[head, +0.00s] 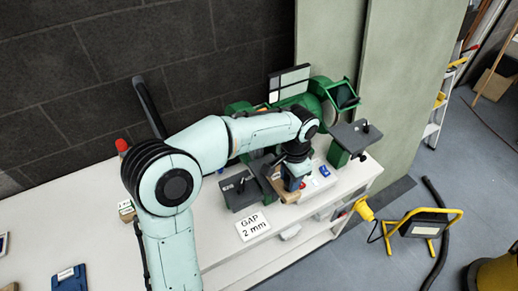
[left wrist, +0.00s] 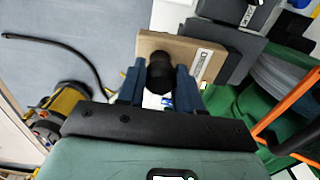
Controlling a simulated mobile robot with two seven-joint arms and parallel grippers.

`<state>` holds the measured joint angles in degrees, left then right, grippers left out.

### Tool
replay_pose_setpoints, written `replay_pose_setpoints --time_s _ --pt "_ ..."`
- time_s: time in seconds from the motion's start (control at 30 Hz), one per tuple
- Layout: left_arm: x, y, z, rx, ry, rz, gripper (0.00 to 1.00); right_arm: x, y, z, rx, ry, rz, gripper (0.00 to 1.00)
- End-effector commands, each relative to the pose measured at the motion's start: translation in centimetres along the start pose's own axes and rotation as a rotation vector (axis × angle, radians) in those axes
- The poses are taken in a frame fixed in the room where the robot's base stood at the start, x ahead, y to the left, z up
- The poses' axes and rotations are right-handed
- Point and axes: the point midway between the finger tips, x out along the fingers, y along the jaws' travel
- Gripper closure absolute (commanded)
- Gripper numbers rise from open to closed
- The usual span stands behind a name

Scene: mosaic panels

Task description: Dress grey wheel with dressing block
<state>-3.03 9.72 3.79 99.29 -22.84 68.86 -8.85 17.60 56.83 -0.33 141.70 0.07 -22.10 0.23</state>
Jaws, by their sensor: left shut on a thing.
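The dressing block is a tan block with a white label (left wrist: 180,55) in the left wrist view. A dark round knob or handle (left wrist: 160,72) sits on it between my fingers. In the head view the tan block (head: 283,191) shows partly under my left gripper (head: 293,184). My left gripper (left wrist: 159,88) is shut on the block's handle. The green bench grinder (head: 318,87) stands behind on the bench. A grey wheel (left wrist: 282,78) with a green guard shows at the right of the left wrist view, apart from the block. My arm hides much of the grinder's left side.
Dark grey tool rests (head: 240,193) and (head: 354,136) stand in front of the grinder. A "GAP 2 mm" card (head: 253,226) lies on the white bench (head: 225,255). A yellow-framed work lamp (head: 423,224) stands on the floor at right.

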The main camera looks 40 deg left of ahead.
Motion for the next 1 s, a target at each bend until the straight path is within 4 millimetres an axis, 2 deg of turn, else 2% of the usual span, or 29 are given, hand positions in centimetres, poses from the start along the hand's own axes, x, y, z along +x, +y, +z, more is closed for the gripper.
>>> replay_pose_setpoints --time_s 0.17,0.8,1.0 --pt "-0.2 0.5 0.0 0.001 0.001 -0.001 1.00 0.0 0.0 0.0 0.000 0.000 0.000 1.00" --pt "-1.8 5.3 0.0 0.003 0.001 0.000 1.00 0.0 0.0 0.0 0.000 0.000 0.000 1.00" --pt "-2.1 6.1 0.0 0.001 0.001 0.000 1.00 0.0 0.0 0.0 0.000 0.000 0.000 1.00"
